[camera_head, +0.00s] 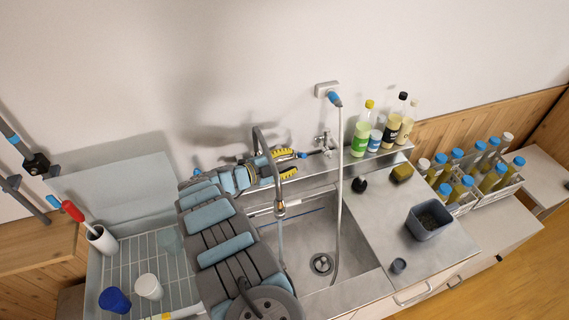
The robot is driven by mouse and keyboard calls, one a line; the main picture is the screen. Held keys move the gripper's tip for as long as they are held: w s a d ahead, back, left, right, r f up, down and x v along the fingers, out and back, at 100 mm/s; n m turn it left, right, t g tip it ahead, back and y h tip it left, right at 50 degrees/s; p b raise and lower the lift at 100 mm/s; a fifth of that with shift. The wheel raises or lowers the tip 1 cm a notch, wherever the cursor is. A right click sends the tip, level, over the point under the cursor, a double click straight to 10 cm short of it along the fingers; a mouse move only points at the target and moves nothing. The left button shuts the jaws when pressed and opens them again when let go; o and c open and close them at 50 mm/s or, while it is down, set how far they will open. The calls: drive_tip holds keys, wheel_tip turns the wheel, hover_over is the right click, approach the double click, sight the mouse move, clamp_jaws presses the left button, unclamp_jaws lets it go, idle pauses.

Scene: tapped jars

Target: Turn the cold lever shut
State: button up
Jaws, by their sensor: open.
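The sink tap's tall curved spout (261,136) rises behind the basin, and its brass-coloured tip (280,208) hangs over the basin. A thin pale streak (282,240) runs down below the tip and looks like water. A blue-ended lever (301,155), apparently the cold one, points out from the wall fittings. My gripper (293,163) reaches in from the left behind the spout. Its two yellow-padded fingers are apart, with the blue end close by their tips. Whether they touch it, I cannot tell. My arm hides the tap's base and any other lever.
A steel basin (350,262) with a drain lies below. A pale hose (340,180) hangs from a wall outlet into it. Bottles (361,128) stand on the back ledge. A grey tub (428,220) is on the right counter, and a rack with cups (148,287) is at left.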

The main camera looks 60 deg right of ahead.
sight(302, 157)
drive_tip(key=shift+b+x, duration=1.05)
drive_tip(key=shift+x, duration=1.7)
clamp_jaws()
